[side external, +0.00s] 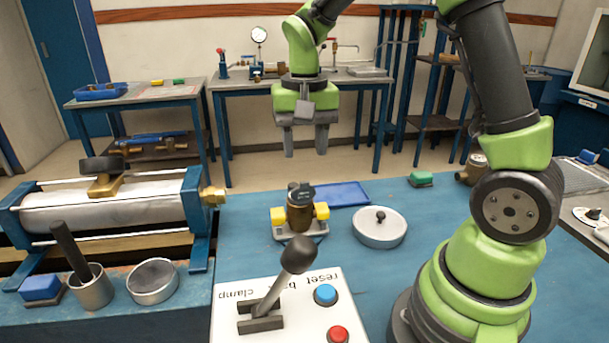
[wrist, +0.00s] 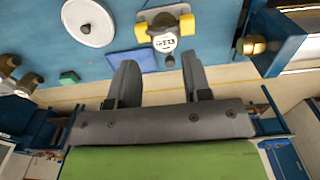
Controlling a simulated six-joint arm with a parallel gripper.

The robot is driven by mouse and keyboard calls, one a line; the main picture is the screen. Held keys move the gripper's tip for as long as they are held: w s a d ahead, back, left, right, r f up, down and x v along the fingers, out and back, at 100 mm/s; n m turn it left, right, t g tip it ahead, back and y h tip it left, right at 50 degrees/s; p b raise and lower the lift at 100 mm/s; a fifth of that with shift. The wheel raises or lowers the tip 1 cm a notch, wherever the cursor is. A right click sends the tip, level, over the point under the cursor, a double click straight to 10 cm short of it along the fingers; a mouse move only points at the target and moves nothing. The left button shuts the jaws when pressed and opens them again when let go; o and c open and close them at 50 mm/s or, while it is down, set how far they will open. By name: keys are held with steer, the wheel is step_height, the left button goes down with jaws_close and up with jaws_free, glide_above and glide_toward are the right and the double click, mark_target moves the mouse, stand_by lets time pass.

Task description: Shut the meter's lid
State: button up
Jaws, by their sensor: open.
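The brass meter (side external: 300,215) stands upright between yellow clamp blocks on the blue bench. Its dark lid (side external: 303,192) is at the top and looks raised. In the wrist view the meter's white dial face (wrist: 165,42) is uncovered, and the small dark lid (wrist: 168,61) sticks out from the dial's edge on the gripper's side. My gripper (side external: 305,148) hangs above and behind the meter, fingers pointing down, apart from it. It is open with nothing between the fingers, which also show in the wrist view (wrist: 159,75).
A round white lidded dish (side external: 380,228) stands right of the meter, and a blue tray (side external: 342,194) lies behind it. A control box (side external: 285,318) with a clamp lever (side external: 290,268) is in front. A metal cylinder rig (side external: 105,205) is at left.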

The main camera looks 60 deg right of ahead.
mark_target(304, 192)
step_height(304, 192, down, 6)
steer(key=shift+f, duration=0.15)
jaws_close()
